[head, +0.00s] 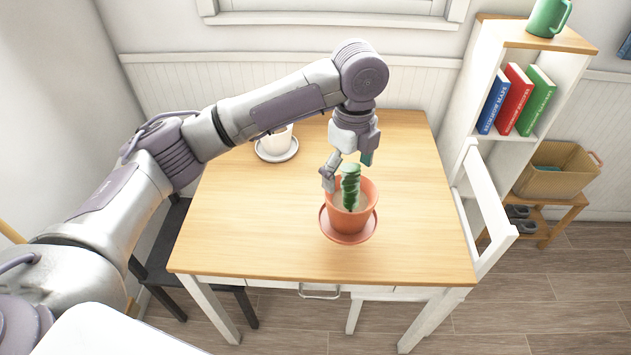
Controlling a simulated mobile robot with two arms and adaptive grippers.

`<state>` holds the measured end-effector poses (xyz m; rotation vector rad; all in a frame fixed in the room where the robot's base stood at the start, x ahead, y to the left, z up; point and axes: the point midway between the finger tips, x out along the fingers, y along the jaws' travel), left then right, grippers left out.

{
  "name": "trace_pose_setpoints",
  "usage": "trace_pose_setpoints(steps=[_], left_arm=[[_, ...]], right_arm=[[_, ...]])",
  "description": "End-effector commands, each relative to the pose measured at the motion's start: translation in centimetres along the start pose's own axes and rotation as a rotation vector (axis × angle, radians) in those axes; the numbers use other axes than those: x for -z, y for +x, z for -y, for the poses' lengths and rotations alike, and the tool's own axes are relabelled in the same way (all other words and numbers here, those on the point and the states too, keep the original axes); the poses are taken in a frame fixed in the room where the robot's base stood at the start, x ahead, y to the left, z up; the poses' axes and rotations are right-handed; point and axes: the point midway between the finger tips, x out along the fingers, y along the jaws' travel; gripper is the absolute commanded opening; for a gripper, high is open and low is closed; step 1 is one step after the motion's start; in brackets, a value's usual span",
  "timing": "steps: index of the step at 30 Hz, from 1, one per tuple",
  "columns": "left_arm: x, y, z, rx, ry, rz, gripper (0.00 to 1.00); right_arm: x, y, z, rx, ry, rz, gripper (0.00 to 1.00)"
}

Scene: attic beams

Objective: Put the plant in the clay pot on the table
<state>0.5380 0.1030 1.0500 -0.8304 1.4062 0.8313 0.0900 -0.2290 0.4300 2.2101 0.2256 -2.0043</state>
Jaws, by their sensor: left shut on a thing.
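The plant (350,188) is green, upright and segmented like a cactus. It appears within the rim of the clay pot (347,223), an orange-brown pot on a matching saucer near the middle of the wooden table (255,225). My left gripper (348,171) points down from above and is shut on the plant's upper part, one finger to its left and one behind to its right. The plant's base is hidden inside the pot, so I cannot tell whether it touches the bottom. My right gripper is out of view.
A white cup (276,142) on a saucer (277,156) stands at the table's back left, partly behind my arm. A white chair (484,215) is at the right edge and a dark chair (160,262) at the left. The table's front and right are clear.

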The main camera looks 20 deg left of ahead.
Motion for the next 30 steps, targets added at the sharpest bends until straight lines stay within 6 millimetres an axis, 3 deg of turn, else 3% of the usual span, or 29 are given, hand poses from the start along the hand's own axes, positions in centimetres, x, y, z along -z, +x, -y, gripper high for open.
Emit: trace_pose_setpoints(steps=[6,12,17,24,30], left_arm=[[-4.4,2.3,-1.1,0.0,-0.006,0.001,0.25],[-6.8,3.9,-1.6,0.003,-0.002,0.0,0.25],[-7.2,4.6,-1.7,0.002,0.001,0.0,0.25],[-7.2,7.6,-1.7,0.002,0.0,-0.001,0.25],[-7.2,8.2,-1.7,0.004,0.001,0.001,0.25]], right_arm=[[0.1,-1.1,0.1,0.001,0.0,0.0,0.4],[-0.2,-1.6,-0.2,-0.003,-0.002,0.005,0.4],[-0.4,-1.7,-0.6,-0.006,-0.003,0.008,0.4],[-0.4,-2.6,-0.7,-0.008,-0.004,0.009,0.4],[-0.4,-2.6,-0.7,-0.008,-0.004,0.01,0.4]])
